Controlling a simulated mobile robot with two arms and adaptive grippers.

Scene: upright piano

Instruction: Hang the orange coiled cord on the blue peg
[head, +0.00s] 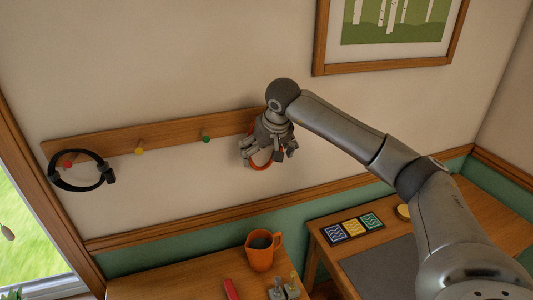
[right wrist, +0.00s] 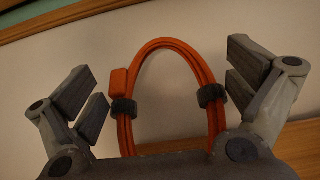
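The orange coiled cord (right wrist: 172,45) is a loop bound with two dark ties, with a small orange block on one side. In the head view a bit of the cord (head: 262,165) shows below my right gripper (head: 267,156), against the wall. In the right wrist view the two fingers of my right gripper (right wrist: 163,85) stand wide apart on either side of the cord, with gaps to it. The blue peg is hidden, and so is the cord's near end; I cannot tell whether the cord is on the peg. My left gripper is out of view.
The wooden peg rail (head: 175,134) bears red, yellow (head: 139,150) and green (head: 206,138) pegs. A black loop (head: 82,186) hangs at the red peg. Below are an orange mug (head: 261,257) on a table and a desk with tiles. A picture frame (head: 390,66) hangs above.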

